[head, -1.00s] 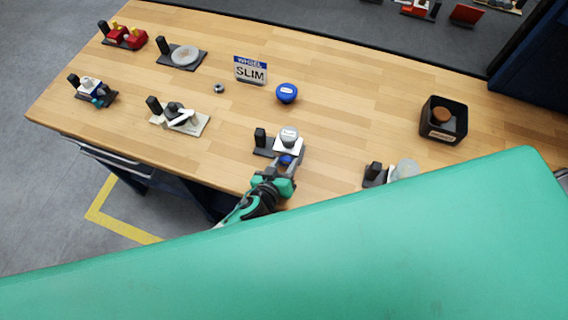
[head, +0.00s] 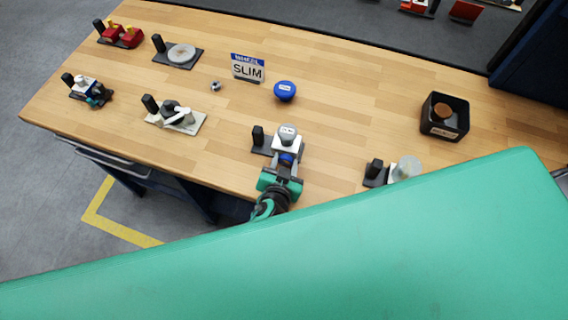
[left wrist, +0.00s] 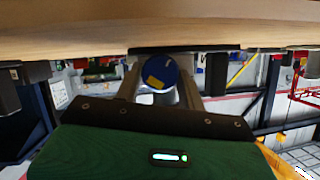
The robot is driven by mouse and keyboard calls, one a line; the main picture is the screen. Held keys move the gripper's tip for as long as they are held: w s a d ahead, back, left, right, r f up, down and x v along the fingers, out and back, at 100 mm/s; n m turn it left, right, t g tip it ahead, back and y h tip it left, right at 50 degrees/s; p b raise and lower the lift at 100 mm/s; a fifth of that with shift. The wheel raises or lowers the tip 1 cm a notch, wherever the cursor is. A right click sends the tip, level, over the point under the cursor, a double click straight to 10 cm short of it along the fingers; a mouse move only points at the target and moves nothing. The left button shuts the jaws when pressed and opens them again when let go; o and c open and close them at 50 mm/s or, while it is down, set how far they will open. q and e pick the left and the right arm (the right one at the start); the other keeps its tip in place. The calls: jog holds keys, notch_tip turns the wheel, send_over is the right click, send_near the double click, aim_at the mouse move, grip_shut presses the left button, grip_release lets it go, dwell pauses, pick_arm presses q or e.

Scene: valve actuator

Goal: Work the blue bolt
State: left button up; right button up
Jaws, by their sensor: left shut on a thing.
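The blue bolt (head: 286,160) sits on the near side of a white valve block (head: 288,141) with a grey round cap on top. In the left wrist view the bolt's round blue end (left wrist: 160,72) carries a yellow patch and sits between the two fingers. My left gripper (head: 287,163) reaches in from the table's near edge and is shut on the bolt, one finger on either side. The fingers partly hide the bolt in the head view. My right gripper is not in view.
A black post (head: 258,136) stands just left of the valve block. A blue knob (head: 285,91) and a "SLIM" sign (head: 248,68) are behind it. A black box (head: 445,118) stands to the right.

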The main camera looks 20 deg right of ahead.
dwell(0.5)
pick_arm(q)
jog(key=o, duration=1)
jog(key=shift+s, duration=0.1)
jog(key=shift+b+v, duration=1.9)
jog(key=shift+v, duration=4.95)
